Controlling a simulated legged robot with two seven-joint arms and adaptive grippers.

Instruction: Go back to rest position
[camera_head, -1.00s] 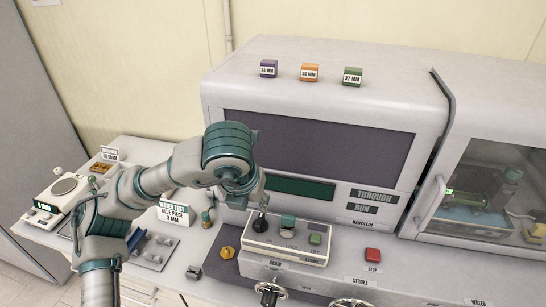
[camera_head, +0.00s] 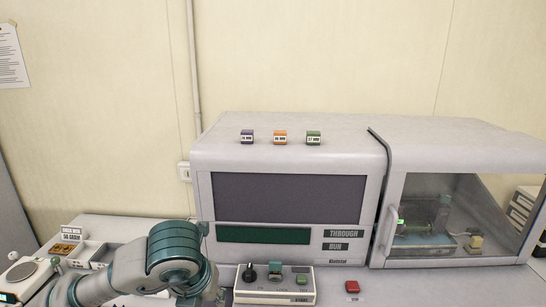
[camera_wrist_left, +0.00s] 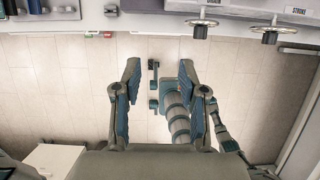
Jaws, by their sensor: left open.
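My left arm comes in from the lower left in the head view, in front of the bench and the machine; its gripper is below the picture or hidden there. In the left wrist view my left gripper (camera_wrist_left: 158,100) is open, with its two fingers wide apart and nothing between them. It hangs over the tiled floor, clear of the bench edge at the top of that view. My right gripper cannot be made out in these views.
A grey testing machine (camera_head: 374,218) stands on the bench, with three small labelled blocks, purple (camera_head: 247,137), orange (camera_head: 280,138) and green (camera_head: 313,138), on top. A control box (camera_head: 275,291) and a red button (camera_head: 352,287) are in front. A scale (camera_head: 22,273) stands at left.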

